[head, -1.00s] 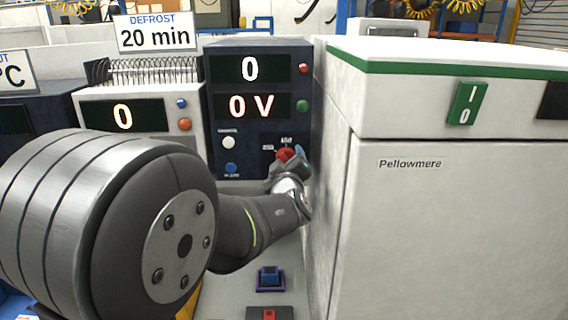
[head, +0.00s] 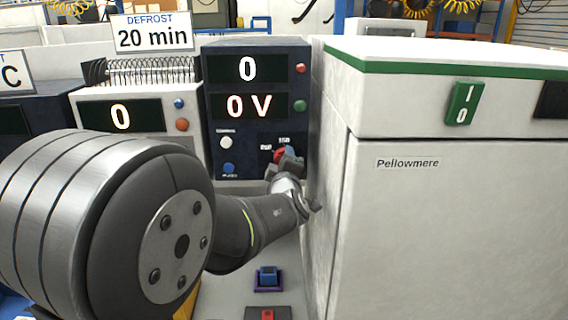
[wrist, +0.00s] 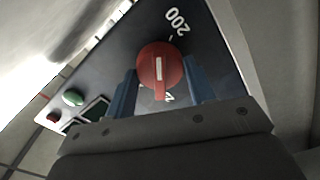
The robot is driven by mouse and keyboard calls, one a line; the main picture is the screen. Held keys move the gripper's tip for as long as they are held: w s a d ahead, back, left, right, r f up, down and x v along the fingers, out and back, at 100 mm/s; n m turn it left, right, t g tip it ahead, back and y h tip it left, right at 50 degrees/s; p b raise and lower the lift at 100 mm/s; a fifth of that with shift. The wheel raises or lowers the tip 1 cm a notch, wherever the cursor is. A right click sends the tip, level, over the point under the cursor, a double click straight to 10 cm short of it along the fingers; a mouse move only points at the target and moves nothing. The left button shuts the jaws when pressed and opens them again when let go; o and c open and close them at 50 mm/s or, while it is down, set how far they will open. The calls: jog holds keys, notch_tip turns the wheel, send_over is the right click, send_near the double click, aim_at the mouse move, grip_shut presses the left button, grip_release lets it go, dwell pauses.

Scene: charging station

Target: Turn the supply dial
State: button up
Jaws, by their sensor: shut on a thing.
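The red supply dial (wrist: 160,62) sits on the dark front of the supply unit (head: 257,140). It also shows in the head view (head: 279,156), partly hidden by my gripper (head: 288,158). My gripper's blue fingers (wrist: 161,88) stand on either side of the dial in the wrist view, shut on it. A white pointer line shows on the dial's face. A "200" mark lies above and right of the dial there, and another mark below it is partly covered. The unit's displays read "0" and "0 V".
A large white Pellowmere cabinet (head: 450,220) stands close on the right of my gripper. A white unit reading "0" (head: 145,115) stands to the left. A blue switch (head: 268,277) and a red one (head: 267,314) lie on the bench below.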

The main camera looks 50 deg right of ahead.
dwell(0.3)
jog(key=o, duration=1)
jog(key=shift+c, duration=0.2)
jog(key=v, duration=1.7)
jog(key=shift+a, duration=0.2)
jog(key=shift+s+r, duration=0.1)
jog(key=shift+s, duration=0.05)
